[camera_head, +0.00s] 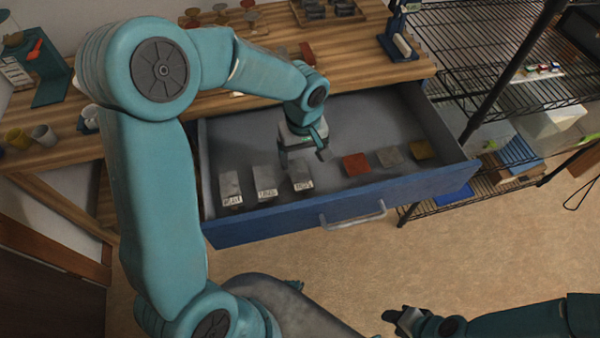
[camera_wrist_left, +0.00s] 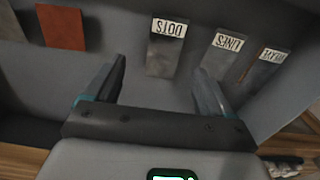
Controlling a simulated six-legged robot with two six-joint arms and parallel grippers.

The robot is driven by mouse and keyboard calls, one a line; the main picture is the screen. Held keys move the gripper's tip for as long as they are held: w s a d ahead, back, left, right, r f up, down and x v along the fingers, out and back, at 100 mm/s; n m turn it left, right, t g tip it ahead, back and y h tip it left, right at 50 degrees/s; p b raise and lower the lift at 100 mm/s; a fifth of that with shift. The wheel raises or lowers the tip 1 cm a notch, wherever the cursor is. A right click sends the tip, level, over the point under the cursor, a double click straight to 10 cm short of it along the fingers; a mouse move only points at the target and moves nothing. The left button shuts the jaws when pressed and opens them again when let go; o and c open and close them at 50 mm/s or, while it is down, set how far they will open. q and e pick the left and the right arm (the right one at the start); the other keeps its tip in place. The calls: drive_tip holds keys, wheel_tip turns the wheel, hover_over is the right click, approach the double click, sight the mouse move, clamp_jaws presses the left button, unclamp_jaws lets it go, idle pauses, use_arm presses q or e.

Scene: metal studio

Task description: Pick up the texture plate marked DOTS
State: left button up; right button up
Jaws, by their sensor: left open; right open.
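The DOTS plate (camera_wrist_left: 166,57) is a grey tile with a white label, lying in the open drawer. In the left wrist view its label reads upside down. In the head view it is the rightmost of three labelled grey plates (camera_head: 302,181), its label too small to read surely. My left gripper (camera_head: 304,160) is open, pointing down into the drawer over this plate and partly covering it. In the left wrist view the plate shows between and beyond the open fingers (camera_wrist_left: 160,75), with nothing held. My right gripper (camera_head: 398,318) is open and empty, low in front of the drawer.
The LINES plate (camera_wrist_left: 221,54) and another labelled plate (camera_wrist_left: 264,66) lie beside DOTS. The blue drawer front (camera_head: 270,226) has a handle. A wire shelf (camera_head: 490,60) stands right.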

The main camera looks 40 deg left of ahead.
sight(300, 174)
use_arm(q)
drive_tip(key=f, duration=0.4)
drive_tip(key=shift+s+a+f, duration=0.25)
drive_tip(key=shift+s+f, duration=0.05)
drive_tip(key=shift+f, duration=0.05)
drive_tip(key=shift+w+f, duration=0.1)
drive_tip(key=shift+f, duration=0.35)
drive_tip(key=shift+c, duration=0.3)
drive_tip(key=c, duration=1.1)
drive_tip(key=shift+r, duration=0.15)
